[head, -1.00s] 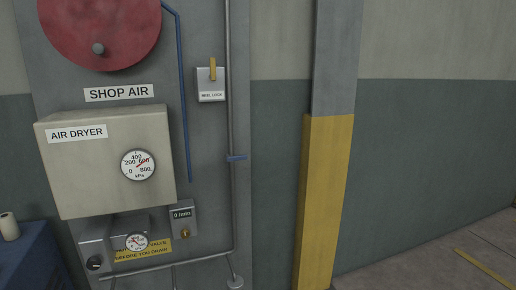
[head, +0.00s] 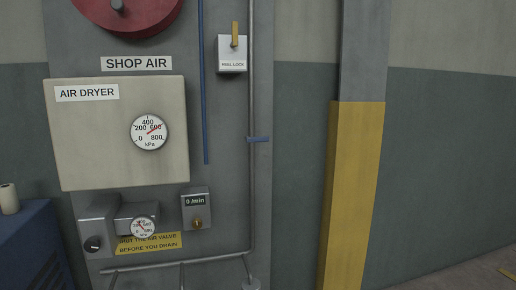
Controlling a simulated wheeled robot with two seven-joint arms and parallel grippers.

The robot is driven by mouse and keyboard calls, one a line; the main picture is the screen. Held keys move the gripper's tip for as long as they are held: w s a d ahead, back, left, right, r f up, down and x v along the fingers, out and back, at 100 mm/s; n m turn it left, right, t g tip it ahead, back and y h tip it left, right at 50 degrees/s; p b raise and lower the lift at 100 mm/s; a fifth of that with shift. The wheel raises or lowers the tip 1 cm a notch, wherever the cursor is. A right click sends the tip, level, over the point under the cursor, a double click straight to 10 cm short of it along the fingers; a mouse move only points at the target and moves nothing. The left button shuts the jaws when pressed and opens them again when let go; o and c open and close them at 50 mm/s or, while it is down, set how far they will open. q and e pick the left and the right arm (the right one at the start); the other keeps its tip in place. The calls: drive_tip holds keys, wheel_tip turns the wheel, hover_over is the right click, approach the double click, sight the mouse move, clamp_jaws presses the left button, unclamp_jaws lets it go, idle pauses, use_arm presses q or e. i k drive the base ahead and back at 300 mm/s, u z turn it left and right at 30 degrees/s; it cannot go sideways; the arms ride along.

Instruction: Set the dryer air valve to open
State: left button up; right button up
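The air dryer (head: 85,145) is a cream box labelled AIR DRYER on a grey panel, with a round kPa gauge (head: 149,132) whose red needle points near 600. No label shows beside that handle. Below the dryer, a yellow sign (head: 148,244) reads "...UT THE AIR VALVE BEFORE YOU DRAIN", partly covered by a small gauge (head: 142,228). A grey flow meter (head: 196,209) reads 0 l/min. Neither of my grippers is in view.
A REEL LOCK box (head: 232,55) with a yellow lever sits above the handle, and a red reel (head: 128,12) at top left. A blue cabinet (head: 30,245) stands at lower left. A grey and yellow column (head: 350,200) stands right of the panel.

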sight(264, 139)
drive_tip(key=k, duration=0.55)
drive_tip(key=u, duration=0.6)
drive_tip(key=i, duration=1.15)
drive_tip(key=u, duration=0.5)
